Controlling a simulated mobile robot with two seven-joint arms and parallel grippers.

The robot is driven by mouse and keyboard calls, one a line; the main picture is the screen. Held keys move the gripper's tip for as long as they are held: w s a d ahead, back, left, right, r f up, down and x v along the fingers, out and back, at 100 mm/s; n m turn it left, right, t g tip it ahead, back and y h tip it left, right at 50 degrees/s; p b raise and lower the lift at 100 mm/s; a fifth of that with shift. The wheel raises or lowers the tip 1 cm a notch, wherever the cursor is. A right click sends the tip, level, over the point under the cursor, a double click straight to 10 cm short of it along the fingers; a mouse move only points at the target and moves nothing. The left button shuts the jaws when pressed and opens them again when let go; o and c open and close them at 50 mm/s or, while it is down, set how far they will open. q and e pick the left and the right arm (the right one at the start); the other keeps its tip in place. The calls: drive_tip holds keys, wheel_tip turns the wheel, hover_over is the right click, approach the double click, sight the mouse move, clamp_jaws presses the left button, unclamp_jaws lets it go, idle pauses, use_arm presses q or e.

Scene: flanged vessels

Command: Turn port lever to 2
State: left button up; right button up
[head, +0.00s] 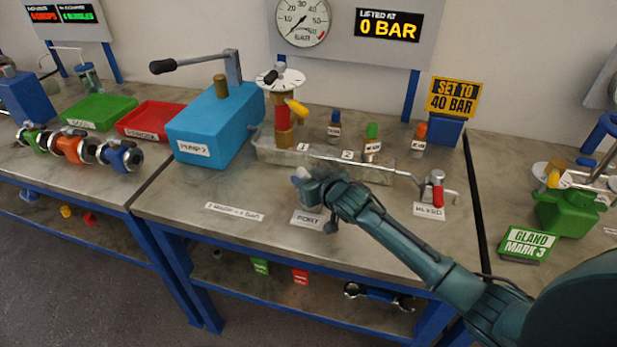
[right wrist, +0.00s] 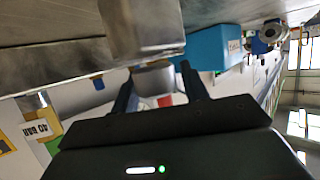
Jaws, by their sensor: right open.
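The port label (head: 307,219) lies on the middle bench's front part. My right gripper (head: 308,184) is just behind it and covers most of whatever stands there. The number tags 1 (head: 303,147) and 2 (head: 347,155) are behind the gripper. In the right wrist view my right gripper (right wrist: 158,88) is open, with a grey metal piece (right wrist: 155,80) between its two fingers; I cannot tell if they touch it. A larger grey metal block (right wrist: 140,28) adjoins that piece. I cannot make out the lever's direction. My left gripper is not in view.
A blue pump (head: 213,128) with a raised handle stands to the left. Small bottles (head: 372,137) stand behind.

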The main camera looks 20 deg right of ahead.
clamp_jaws()
idle(0.3)
idle(0.4)
